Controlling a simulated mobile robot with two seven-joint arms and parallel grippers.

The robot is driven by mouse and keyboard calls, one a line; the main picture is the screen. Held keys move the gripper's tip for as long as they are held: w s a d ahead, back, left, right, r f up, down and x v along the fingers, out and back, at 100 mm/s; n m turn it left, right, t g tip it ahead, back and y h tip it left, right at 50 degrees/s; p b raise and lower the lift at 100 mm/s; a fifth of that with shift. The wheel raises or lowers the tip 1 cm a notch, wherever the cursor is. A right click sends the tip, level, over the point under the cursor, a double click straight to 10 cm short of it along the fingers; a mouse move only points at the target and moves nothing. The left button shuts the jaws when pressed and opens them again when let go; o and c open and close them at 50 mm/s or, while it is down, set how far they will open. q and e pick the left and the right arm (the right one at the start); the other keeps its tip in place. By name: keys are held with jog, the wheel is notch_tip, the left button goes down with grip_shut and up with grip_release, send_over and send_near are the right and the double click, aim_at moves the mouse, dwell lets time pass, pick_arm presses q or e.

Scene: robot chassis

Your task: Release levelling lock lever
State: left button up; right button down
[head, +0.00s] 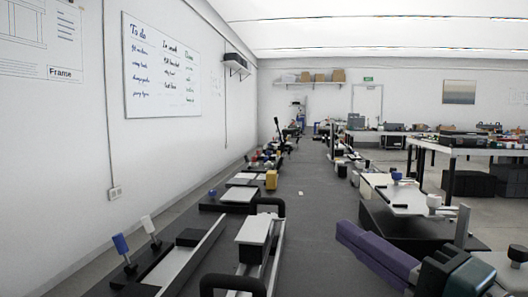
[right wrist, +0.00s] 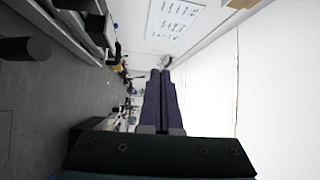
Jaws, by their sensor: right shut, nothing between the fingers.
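Two small levers stand on a fixture at the lower left of the head view, one with a blue handle (head: 121,244) and one with a white handle (head: 148,225). Both lean to the upper left. I cannot tell which part is the levelling lock lever. My right gripper (head: 345,232), with purple fingers, comes in from the lower right, well apart from both levers. Its fingers are shut with nothing between them, and they also show in the right wrist view (right wrist: 160,74). My left gripper is in neither view.
A long dark bench (head: 313,215) runs ahead, its middle mostly clear. A rail unit with black handles (head: 233,286) lies at front centre. A fixture plate (head: 402,196) with a blue knob (head: 396,176) and a white knob (head: 434,201) stands at right. A wall bounds the left.

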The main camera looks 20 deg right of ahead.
notch_tip(320, 180, up, 6)
jog(key=p, duration=0.2)
jog(key=shift+r, duration=0.2)
